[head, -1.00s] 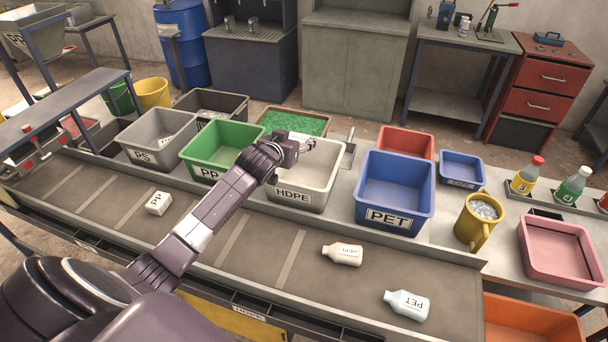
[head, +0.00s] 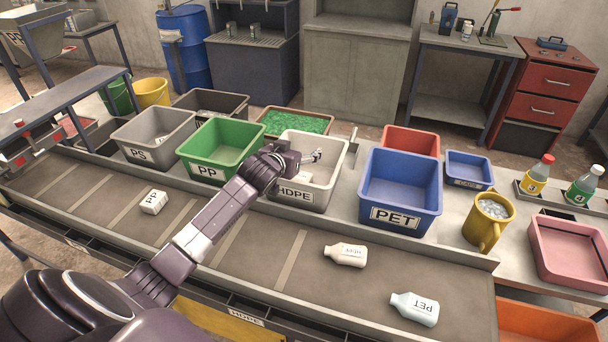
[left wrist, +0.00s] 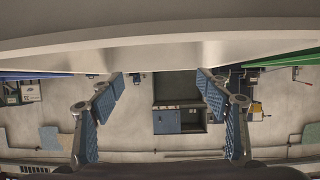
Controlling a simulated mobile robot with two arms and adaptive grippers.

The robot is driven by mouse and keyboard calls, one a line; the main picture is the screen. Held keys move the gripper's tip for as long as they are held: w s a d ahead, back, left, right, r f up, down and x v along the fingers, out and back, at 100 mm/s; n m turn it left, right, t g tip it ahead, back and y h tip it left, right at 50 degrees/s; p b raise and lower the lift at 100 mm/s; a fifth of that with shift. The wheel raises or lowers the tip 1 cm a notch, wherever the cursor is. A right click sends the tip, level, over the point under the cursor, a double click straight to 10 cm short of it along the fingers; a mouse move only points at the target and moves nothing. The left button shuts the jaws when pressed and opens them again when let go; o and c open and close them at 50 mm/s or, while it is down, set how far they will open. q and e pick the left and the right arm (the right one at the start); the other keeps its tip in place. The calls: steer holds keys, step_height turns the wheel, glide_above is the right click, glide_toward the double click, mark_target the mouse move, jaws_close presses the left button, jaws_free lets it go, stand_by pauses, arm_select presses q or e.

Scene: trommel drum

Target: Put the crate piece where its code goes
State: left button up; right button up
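My left gripper (head: 314,156) is over the grey-white HDPE bin (head: 318,196), inside its rim outline. The left wrist view shows its two blue-padded fingers apart with nothing between them (left wrist: 160,95). A small pale piece (head: 305,177) shows low in the HDPE bin, just below the gripper; its code cannot be read. A white PP piece (head: 154,202), a cream bottle (head: 346,255) marked HDPE and a pale PET bottle (head: 414,308) lie on the belt. My right gripper is not in view.
Bins stand behind the belt: PS (head: 142,153), green PP (head: 206,172), blue PET (head: 397,216). A yellow mug (head: 484,232) and pink tray (head: 570,281) are at right. An orange crate (head: 545,320) is at the lower right. The belt (head: 250,262) is mostly clear.

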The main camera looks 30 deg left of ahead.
arm_select(q)
steer(key=v, duration=1.2)
steer(key=shift+d+r, duration=0.1)
stand_by(0.4)
